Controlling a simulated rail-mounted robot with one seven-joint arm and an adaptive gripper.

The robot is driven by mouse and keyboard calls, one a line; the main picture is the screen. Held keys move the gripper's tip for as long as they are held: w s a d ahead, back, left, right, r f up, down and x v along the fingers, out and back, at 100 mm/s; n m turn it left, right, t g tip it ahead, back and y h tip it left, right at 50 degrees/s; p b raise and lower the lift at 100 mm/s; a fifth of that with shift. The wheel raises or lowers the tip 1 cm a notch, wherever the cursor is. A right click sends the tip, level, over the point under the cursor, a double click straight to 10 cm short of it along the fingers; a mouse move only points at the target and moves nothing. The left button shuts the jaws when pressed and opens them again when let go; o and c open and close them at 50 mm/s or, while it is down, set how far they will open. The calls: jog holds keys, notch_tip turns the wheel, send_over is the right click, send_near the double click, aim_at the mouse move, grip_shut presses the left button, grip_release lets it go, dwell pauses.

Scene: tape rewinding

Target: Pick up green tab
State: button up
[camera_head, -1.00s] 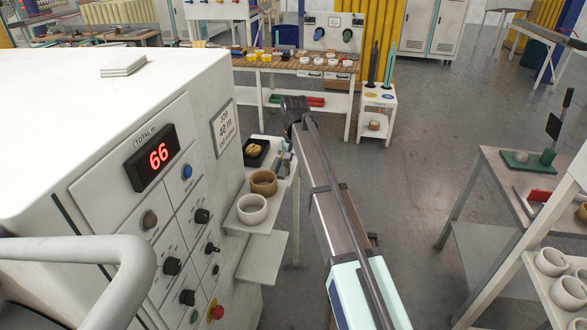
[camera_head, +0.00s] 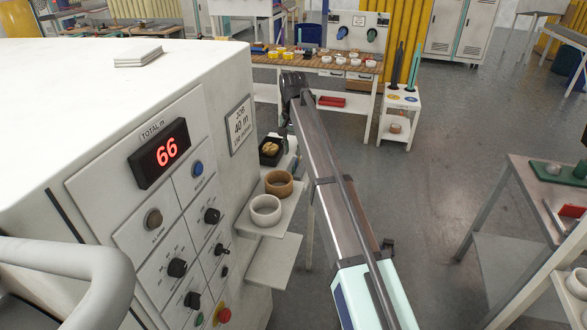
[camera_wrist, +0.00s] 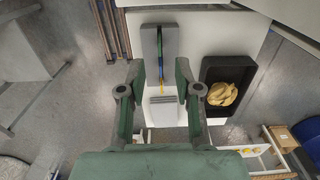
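In the wrist view my gripper (camera_wrist: 160,85) is open, its two green-grey fingers apart with nothing clasped between them. Between and beyond the fingers a grey block (camera_wrist: 172,42) sits on a white shelf (camera_wrist: 207,40). A thin strip with blue, green and yellow parts (camera_wrist: 160,62) lies along the block, in line with the finger gap. I cannot clearly make out which part is the green tab. A ribbed grey piece (camera_wrist: 163,99) is below it. In the head view my gripper (camera_head: 294,84) is small and dark, and the strip cannot be made out.
A black tray (camera_wrist: 207,72) with tan pieces (camera_wrist: 222,94) lies right of the block. In the head view, a brown ring (camera_head: 278,184) and white ring (camera_head: 266,211) sit on the shelf beside the machine (camera_head: 120,130). A workbench (camera_head: 345,69) stands behind.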

aim_at(293, 171)
jog(key=shift+w+d+f+p, duration=0.15)
jog(key=shift+f+p, duration=0.65)
jog(key=shift+f, duration=1.25)
jog(key=shift+w+a+f+p, duration=0.15)
jog(key=shift+f+p, duration=0.65)
jog(key=shift+f, duration=1.25)
jog(key=shift+d, duration=0.1)
grip_shut()
